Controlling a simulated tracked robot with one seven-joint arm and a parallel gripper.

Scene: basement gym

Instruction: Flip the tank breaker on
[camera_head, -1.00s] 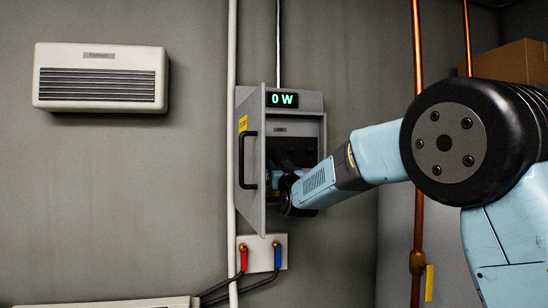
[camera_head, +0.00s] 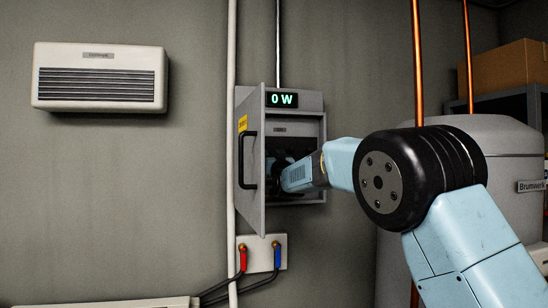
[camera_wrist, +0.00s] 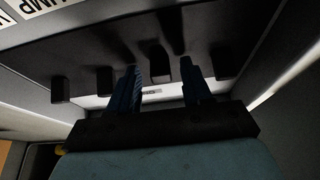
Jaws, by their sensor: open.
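The grey breaker box (camera_head: 310,101) hangs on the wall with its door (camera_head: 252,190) swung open to the left. Its display (camera_head: 282,100) reads "0 W". My gripper (camera_wrist: 160,70) reaches inside the box, open. In the wrist view its two dark blue fingers stand on either side of one black breaker switch (camera_wrist: 159,62); I cannot tell whether they touch it. More black switches stand in the row to the left (camera_wrist: 105,82) and right (camera_wrist: 223,62). A label (camera_wrist: 48,5) at the upper left is cut off, showing "MP". No label shows which switch is the tank's.
A pale pipe (camera_head: 232,60) runs left of the door. Copper pipes (camera_head: 418,60) and a grey tank marked "Brumwerk" (camera_head: 500,150) stand to the right. A wall unit (camera_head: 100,78) hangs at left.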

